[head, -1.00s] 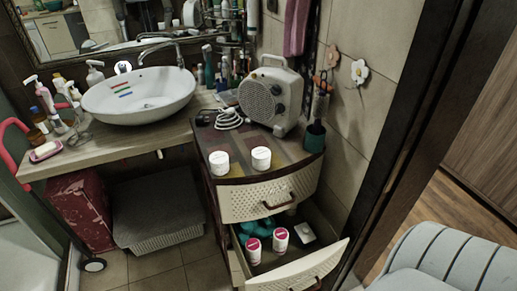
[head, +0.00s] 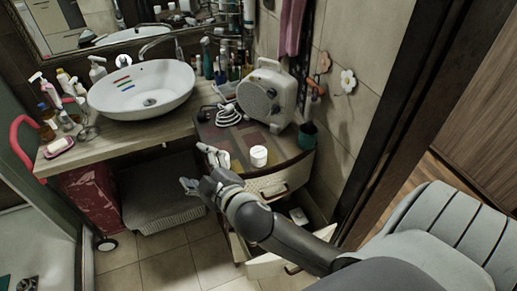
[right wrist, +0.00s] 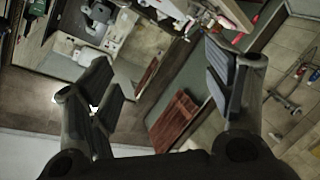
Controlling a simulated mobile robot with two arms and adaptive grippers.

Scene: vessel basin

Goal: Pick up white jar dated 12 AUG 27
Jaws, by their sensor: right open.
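A white jar (head: 259,155) stands upright on top of the drawer cabinet (head: 286,150). In the earlier head frame a second white jar stood to its left; in the head view now my right gripper's upper finger covers that spot, so the jar is mostly hidden. No date is legible on either. My right gripper (head: 201,171) is open, left of the visible jar, in front of the cabinet's left edge. In the right wrist view its fingers (right wrist: 160,85) are spread with nothing between them, and I make out no jar there. My left gripper is not in view.
A white heater (head: 268,97) and a dark green cup (head: 307,135) stand behind the jars. A white basin (head: 142,92) is on the counter at left. My right arm covers much of the open lower drawer (head: 264,266).

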